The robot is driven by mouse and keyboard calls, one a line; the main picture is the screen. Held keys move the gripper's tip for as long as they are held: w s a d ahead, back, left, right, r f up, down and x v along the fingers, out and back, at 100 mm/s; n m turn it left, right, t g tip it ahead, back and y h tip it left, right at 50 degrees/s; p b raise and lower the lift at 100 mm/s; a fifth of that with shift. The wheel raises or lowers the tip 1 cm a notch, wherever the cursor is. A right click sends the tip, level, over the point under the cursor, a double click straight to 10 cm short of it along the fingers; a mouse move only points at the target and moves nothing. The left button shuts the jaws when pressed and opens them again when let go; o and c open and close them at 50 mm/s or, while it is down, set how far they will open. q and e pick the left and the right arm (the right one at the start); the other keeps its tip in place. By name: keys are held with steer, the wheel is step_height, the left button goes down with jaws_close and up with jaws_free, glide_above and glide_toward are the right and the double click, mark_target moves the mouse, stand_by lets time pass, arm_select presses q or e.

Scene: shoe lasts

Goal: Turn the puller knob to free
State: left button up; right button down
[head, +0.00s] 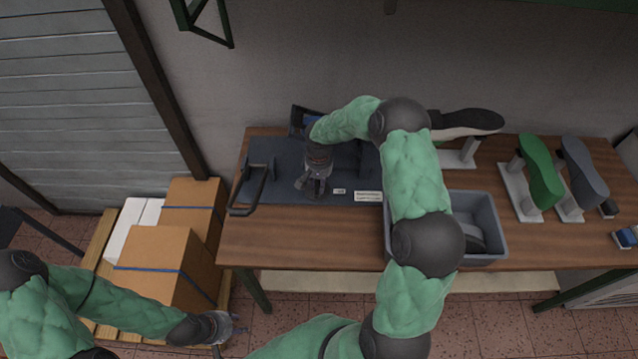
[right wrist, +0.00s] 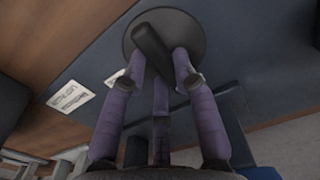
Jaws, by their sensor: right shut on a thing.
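The puller is a dark blue-grey plate (head: 228,162) on the workbench, with a black bar handle (head: 262,188) at its left end. Its knob (right wrist: 153,48), a round dark disc with a raised bar across it, shows in the right wrist view. My right gripper (right wrist: 164,72) is shut on the knob's bar, with a finger on each side. In the head view my right gripper (head: 314,188) points down at the plate and hides the knob. Two white labels lie beside it, the larger one (right wrist: 69,96) too blurred to read. My left gripper (head: 224,328) hangs low at the left, away from the bench, its fingers unclear.
A grey bin (head: 490,220) stands right of the plate, partly behind my right arm. A green last (head: 540,170) and a grey last (head: 584,172) stand on white stands at the right. Cardboard boxes (head: 158,265) sit left of the bench.

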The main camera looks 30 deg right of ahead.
steer(key=m+b, duration=0.2)
steer(key=m, duration=0.1)
steer(key=shift+a+f+m+b, duration=0.1)
steer(key=shift+f+m+b, duration=0.05)
steer(key=shift+m+b, duration=0.2)
steer(key=m+b, duration=0.2)
steer(key=m, duration=0.2)
steer(key=shift+s+a+m+b, duration=0.1)
steer(key=shift+m+b, duration=0.15)
steer(key=shift+b, duration=0.05)
steer(key=m+b, duration=0.1)
steer(key=m, duration=0.3)
steer(key=shift+a+m+b, duration=0.1)
steer(key=shift+m+b, duration=0.2)
steer(key=shift+b, duration=0.1)
steer(key=shift+a+m+b, duration=0.1)
steer(key=shift+m+b, duration=0.55)
steer(key=shift+m, duration=1.55)
steer(key=shift+r, duration=0.2)
steer(key=c, duration=1)
jaws_free()
steer(key=shift+o, duration=0.2)
